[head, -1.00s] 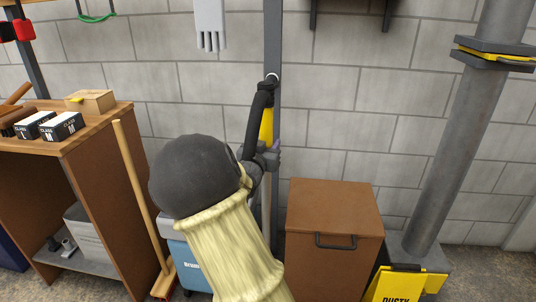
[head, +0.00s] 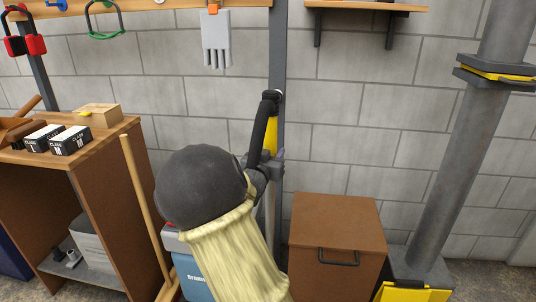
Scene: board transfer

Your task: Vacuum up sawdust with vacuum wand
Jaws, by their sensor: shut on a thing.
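My gripper (head: 273,163) is at the middle of the head view, beside a dark grey upright post against the wall. It is shut on the vacuum wand (head: 270,138), which has a yellow part and a black bent handle and hose end reaching up to a ring on the post. A pale tube continues down below the gripper, mostly hidden by my arm. My arm, with a dark rounded joint and a pale yellow sleeve, covers the lower middle of the view. No sawdust can be made out.
A brown lidded box (head: 337,240) stands at right of the post. A grey pipe (head: 450,170) rises farther right above a yellow sign (head: 412,292). A wooden bench (head: 98,155), a broom handle (head: 145,205) and a blue-grey case (head: 193,275) are at left. A grey glove (head: 216,45) hangs on the wall.

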